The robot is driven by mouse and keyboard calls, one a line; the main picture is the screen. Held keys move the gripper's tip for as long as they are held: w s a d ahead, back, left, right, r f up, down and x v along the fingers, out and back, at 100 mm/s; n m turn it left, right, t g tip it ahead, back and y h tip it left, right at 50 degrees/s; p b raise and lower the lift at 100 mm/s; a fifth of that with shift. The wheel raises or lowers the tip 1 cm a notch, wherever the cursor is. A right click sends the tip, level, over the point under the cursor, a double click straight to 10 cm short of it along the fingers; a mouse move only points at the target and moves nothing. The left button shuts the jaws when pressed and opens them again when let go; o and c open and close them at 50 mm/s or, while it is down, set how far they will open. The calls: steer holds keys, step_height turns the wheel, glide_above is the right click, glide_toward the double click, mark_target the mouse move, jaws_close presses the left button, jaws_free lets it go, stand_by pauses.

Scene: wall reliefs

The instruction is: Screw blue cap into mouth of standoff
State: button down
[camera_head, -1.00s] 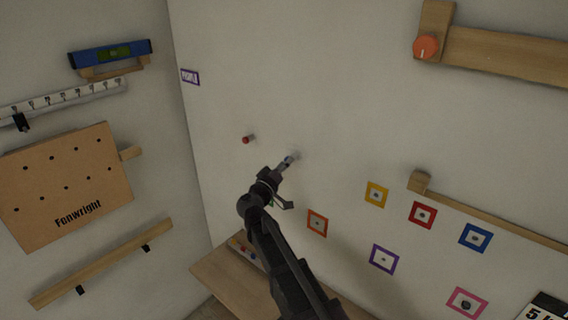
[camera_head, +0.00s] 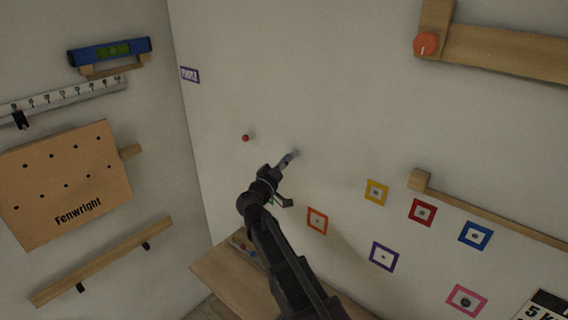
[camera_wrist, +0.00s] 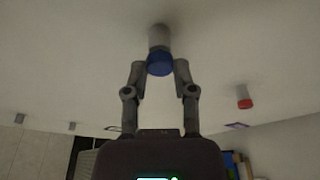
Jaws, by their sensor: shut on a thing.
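The blue cap (camera_wrist: 160,67) sits between the two fingers of my gripper (camera_wrist: 160,72) in the wrist view. My gripper is shut on the cap's sides. The grey standoff (camera_wrist: 159,38) sticks out of the wall directly in line with the cap, and the cap is at its mouth. How deep the cap sits in the mouth cannot be told. In the head view my gripper (camera_head: 286,161) reaches the standoff (camera_head: 295,153) on the right wall, and its fingers hide the cap.
A red-capped standoff (camera_head: 247,138) is left of my gripper in the head view. A wooden shelf (camera_head: 228,270) with small coloured pieces is below. Coloured square frames and a wooden rail (camera_head: 480,213) are to the right. The wall around the standoff is clear.

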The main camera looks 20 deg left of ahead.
steer(key=shift+m+h+b, duration=0.35)
steer(key=shift+m+h, duration=0.35)
steer(key=shift+m, duration=1.8)
steer(key=shift+w+a, duration=0.1)
steer(key=shift+m+g+h, duration=0.15)
steer(key=shift+m+h, duration=0.45)
steer(key=shift+m, duration=1.05)
steer(key=shift+m+g+h, duration=0.15)
steer(key=shift+m+h, duration=0.45)
steer(key=shift+m, duration=1.05)
steer(key=m+h, duration=0.1)
steer(key=m, duration=0.2)
steer(key=m+g, duration=0.1)
steer(key=m, duration=0.2)
steer(key=shift+w+a+h, duration=0.1)
steer(key=shift+h, duration=0.3)
steer(key=shift+m, duration=0.5)
